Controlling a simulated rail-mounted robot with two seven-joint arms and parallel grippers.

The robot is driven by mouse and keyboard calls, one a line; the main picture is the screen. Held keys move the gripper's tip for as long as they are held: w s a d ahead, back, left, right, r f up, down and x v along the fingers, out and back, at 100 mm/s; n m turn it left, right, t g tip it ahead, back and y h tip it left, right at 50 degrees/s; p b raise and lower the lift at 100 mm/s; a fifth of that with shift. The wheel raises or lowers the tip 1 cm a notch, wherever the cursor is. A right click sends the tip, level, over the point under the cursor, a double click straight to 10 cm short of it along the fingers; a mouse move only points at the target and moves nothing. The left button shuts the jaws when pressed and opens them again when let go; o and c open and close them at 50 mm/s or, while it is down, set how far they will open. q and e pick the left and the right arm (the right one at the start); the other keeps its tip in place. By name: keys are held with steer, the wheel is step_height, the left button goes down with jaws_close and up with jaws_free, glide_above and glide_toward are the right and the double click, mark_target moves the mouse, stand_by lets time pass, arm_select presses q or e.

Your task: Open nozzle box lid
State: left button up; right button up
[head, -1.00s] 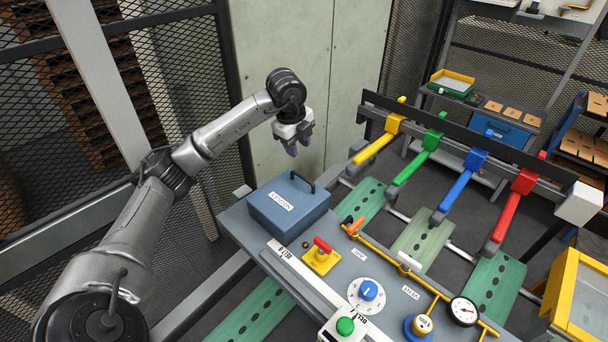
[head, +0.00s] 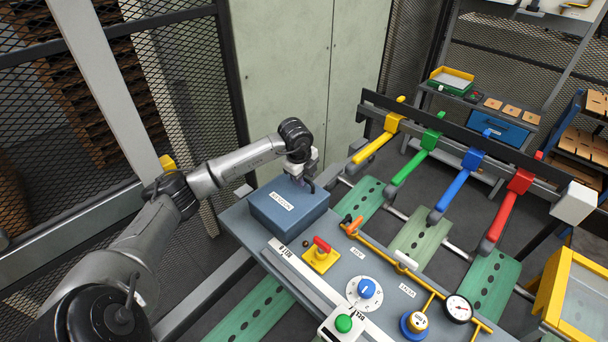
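The blue nozzle box (head: 290,215) sits at the left end of the grey control table, with a white label on its lid. The lid (head: 275,200) looks closed. Its dark handle (head: 309,185) stands at the far right edge of the lid and is partly hidden. My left gripper (head: 303,183) points down at the handle. Its fingers are small and overlap the handle, so I cannot tell whether they are open or shut on it. My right gripper is not in view.
A red switch on a yellow plate (head: 320,255), a blue dial (head: 367,289), a green button (head: 344,323) and a yellow pipe with a gauge (head: 459,309) lie right of the box. Coloured arms (head: 458,190) stand behind. A mesh fence (head: 100,130) stands at left.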

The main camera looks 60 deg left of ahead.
arm_select(q)
jaws_close()
stand_by(0.4)
